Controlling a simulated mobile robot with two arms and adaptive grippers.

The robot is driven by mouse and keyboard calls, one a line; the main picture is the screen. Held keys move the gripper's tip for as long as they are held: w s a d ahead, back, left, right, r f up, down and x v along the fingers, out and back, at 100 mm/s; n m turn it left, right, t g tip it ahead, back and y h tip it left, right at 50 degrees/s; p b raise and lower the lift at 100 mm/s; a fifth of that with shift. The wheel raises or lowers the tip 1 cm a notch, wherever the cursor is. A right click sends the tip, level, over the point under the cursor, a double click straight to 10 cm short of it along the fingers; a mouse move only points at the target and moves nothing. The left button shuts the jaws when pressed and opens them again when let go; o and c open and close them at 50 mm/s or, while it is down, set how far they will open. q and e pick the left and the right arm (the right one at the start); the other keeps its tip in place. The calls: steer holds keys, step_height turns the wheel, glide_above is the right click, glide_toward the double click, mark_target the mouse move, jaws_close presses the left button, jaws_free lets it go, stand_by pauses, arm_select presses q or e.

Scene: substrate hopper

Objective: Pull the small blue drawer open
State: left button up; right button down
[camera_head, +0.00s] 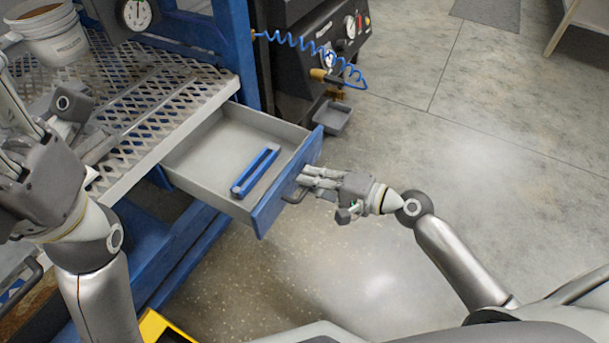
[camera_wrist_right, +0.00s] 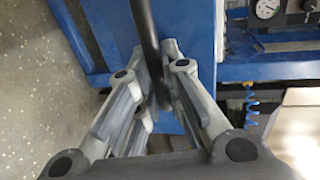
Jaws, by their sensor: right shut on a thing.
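The small blue drawer stands out from under the metal mesh shelf, pulled open, with its blue front panel (camera_head: 290,185) facing right. Its grey inside shows, and a blue bar-shaped item (camera_head: 256,170) lies in it. My right gripper (camera_head: 303,183) is at the front panel, shut on the drawer's dark handle (camera_head: 294,194). In the right wrist view the dark handle (camera_wrist_right: 146,35) runs between the fingers of my right gripper (camera_wrist_right: 160,85), with the blue panel behind. My left gripper is at the left edge over the mesh shelf; its fingertips are not clear.
The mesh shelf (camera_head: 180,100) carries a white bucket (camera_head: 50,35) and a dial gauge (camera_head: 135,14). A black machine with a coiled blue hose (camera_head: 310,45) stands behind the drawer. A small grey tray (camera_head: 332,117) sits beyond the drawer.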

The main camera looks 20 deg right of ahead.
steer(key=c, duration=1.5)
jaws_free()
steer(key=shift+s+d, duration=0.1)
steer(key=shift+d, duration=0.05)
steer(key=v, duration=1.1)
steer(key=shift+s+d+r, duration=0.1)
steer(key=shift+s+d, duration=0.15)
steer(key=shift+s, duration=0.05)
steer(key=shift+w, duration=0.1)
